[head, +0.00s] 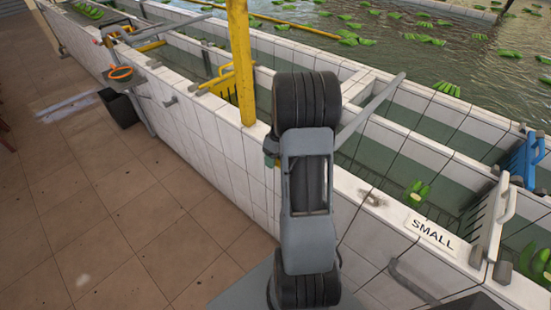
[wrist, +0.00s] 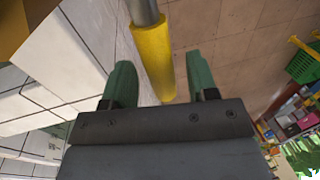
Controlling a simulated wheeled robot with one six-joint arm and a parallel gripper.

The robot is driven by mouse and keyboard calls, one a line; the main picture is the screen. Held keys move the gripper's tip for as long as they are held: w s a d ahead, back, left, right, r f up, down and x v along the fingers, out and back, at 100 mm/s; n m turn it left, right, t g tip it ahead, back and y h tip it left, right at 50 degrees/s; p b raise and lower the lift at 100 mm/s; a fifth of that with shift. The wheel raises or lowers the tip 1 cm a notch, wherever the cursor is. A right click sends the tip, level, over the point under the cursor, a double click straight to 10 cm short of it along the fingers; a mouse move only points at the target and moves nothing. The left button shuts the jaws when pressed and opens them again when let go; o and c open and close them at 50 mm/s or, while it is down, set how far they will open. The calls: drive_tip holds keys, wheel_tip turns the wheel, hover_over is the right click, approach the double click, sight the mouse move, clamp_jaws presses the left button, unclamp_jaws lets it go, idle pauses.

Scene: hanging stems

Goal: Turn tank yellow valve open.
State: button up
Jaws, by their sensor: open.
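The tank's yellow valve handle (wrist: 153,60) shows in the wrist view as a yellow sleeve on a grey metal rod, running from the top edge down toward my palm. My gripper (wrist: 160,72) is open, with one green finger on each side of the handle. I cannot tell how deep the handle sits between the fingers. In the head view my arm hides the handle and most of my gripper.
The white-tiled tank wall (head: 205,125) runs along my front, with a yellow post (head: 241,60) left of my arm. A black bin (head: 120,107) stands by the wall. A "SMALL" sign (head: 430,232) is on the right rim. The brown floor (head: 90,220) at left is mostly clear.

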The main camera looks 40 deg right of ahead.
drive_tip(key=shift+c, duration=0.5)
clamp_jaws()
